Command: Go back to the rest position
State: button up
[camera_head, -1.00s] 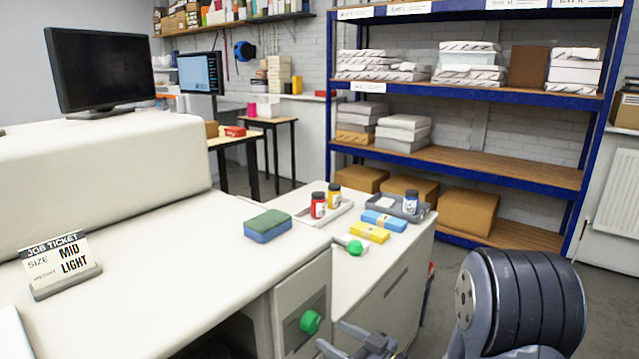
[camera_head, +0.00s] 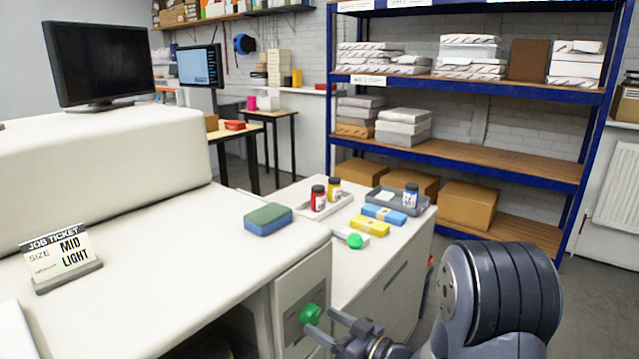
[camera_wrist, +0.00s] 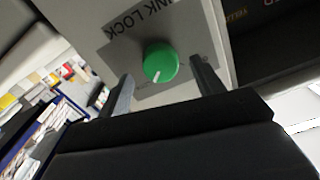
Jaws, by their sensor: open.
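My gripper (camera_head: 322,334) is at the lower middle of the head view, in front of the grey cabinet panel with a green knob (camera_head: 310,314). In the wrist view the green knob (camera_wrist: 160,62) sits on a grey plate under a label ending in "INK LOCK". It has a small white mark at its lower left. The two fingers of my gripper (camera_wrist: 163,88) are apart, one on each side of the knob in the picture. Nothing is held between them. I cannot tell how far the fingertips are from the panel.
The counter holds a job ticket (camera_head: 61,262) reading MID and LIGHT, a green and blue sponge (camera_head: 268,219), red, yellow and blue bottles, blue and yellow packs and another green knob (camera_head: 355,241). A blue-framed shelf (camera_head: 460,86) stands behind. Grey floor (camera_head: 595,300) shows at right.

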jog(key=shift+x, duration=1)
jog(key=shift+f+n+b, duration=0.2)
jog(key=shift+n+b, duration=0.15)
jog(key=shift+n, duration=0.05)
jog(key=n+b, duration=0.2)
jog(key=n, duration=0.1)
jog(key=shift+n, duration=0.4)
jog(key=n+b, duration=0.2)
jog(key=n, duration=0.2)
jog(key=shift+r, duration=0.1)
jog(key=n+b, duration=0.2)
jog(key=n, duration=0.3)
jog(key=shift+n, duration=0.3)
jog(key=n, duration=0.5)
jog(key=shift+r+n+b, duration=0.1)
jog(key=shift+n+b, duration=0.2)
jog(key=shift+b, duration=0.1)
